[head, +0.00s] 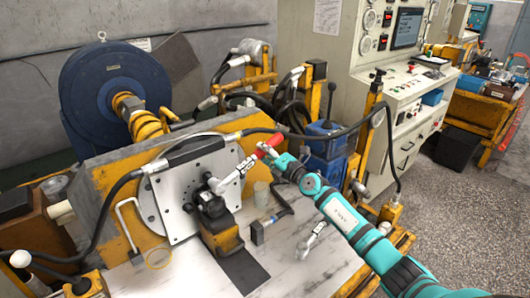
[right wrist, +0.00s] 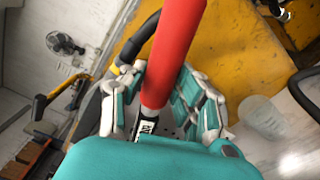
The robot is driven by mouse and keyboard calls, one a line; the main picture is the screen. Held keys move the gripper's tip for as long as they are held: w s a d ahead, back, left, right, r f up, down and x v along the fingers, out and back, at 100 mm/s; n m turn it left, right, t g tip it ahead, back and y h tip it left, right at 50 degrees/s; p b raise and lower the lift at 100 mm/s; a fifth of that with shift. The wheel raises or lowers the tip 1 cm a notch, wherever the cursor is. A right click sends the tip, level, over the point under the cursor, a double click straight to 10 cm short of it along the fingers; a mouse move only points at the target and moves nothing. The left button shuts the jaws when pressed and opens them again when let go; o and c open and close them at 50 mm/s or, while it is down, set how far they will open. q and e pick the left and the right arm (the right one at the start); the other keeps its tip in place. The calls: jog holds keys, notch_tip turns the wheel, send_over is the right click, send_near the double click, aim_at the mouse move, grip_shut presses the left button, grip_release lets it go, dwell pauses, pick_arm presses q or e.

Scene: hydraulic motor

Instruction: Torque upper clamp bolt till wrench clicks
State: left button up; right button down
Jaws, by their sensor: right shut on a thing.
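The torque wrench has a red handle (head: 268,145) and a silver shaft that slopes down left to the black hydraulic motor (head: 209,206) on the grey metal plate (head: 190,165). The wrench's head meets the upper part of the motor. The head hides the bolt there, so I cannot tell how well it is seated. My right gripper (head: 262,152) is shut around the wrench near its red handle. In the right wrist view the teal and grey fingers (right wrist: 163,105) lie on both sides of the red handle (right wrist: 172,50). My left gripper is not in view.
Black hoses (head: 115,195) arch around the plate. Loose tools, including a black hammer-like tool (head: 257,232) and a silver wrench (head: 312,236), lie on the light bench top (head: 300,265). A clear cup (head: 261,194) stands close to the wrench. A control cabinet (head: 405,135) stands behind right.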

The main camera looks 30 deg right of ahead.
jog(key=shift+r, duration=0.1)
jog(key=shift+w+a+b, duration=0.1)
jog(key=shift+w+b, duration=0.45)
jog(key=shift+w, duration=0.6)
jog(key=shift+s+r, duration=0.1)
jog(key=shift+r, duration=0.2)
